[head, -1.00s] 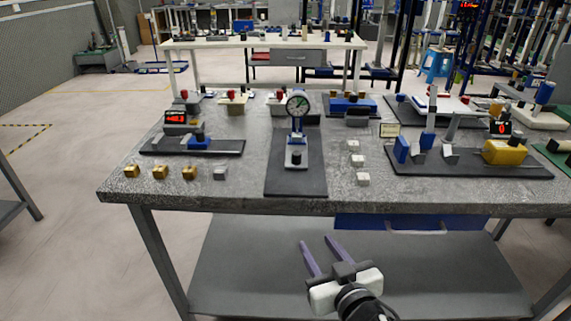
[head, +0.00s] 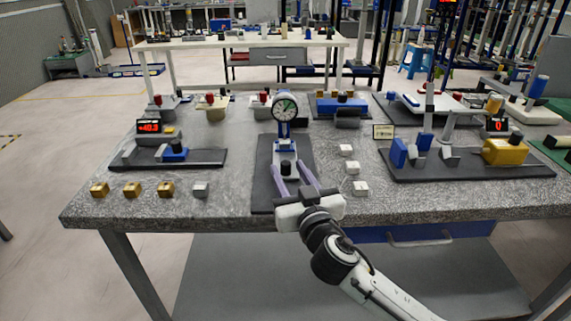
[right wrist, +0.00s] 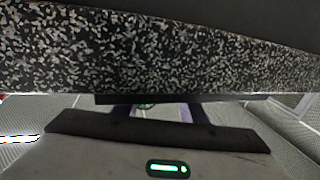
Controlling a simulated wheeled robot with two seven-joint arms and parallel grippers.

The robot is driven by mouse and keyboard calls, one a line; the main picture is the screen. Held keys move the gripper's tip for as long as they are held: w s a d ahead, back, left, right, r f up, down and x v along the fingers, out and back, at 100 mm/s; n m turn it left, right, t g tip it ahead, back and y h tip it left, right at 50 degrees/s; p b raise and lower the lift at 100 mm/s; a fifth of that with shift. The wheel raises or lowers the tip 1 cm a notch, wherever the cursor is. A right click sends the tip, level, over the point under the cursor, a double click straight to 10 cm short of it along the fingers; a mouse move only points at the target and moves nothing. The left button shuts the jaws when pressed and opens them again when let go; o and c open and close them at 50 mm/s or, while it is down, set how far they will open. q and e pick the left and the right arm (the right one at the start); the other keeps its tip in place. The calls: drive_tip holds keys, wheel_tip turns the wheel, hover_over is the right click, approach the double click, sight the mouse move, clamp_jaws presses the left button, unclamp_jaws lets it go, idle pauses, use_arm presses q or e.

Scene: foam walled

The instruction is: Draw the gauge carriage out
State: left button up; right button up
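A dial gauge (head: 285,107) stands upright on a dark base plate (head: 263,201) in the middle of the bench. Below the dial is the blue and silver gauge carriage (head: 284,146) with a black knob (head: 288,167) at its front. My right gripper (head: 287,163) is open, its two purple fingers reaching over the bench's front edge on either side of the knob. I cannot tell whether they touch it. In the right wrist view the fingers (right wrist: 160,113) show apart, partly hidden, and the carriage cannot be made out. My left gripper is not in view.
The speckled bench (head: 228,213) has its front edge close to my right gripper. Brass blocks (head: 132,190) and a grey block (head: 201,190) lie to the left. Pale blocks (head: 360,188) stand close on the right. A fixture with a yellow block (head: 505,151) is further right.

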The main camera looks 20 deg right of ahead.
sight(288, 169)
drive_tip(key=shift+w, duration=1.5)
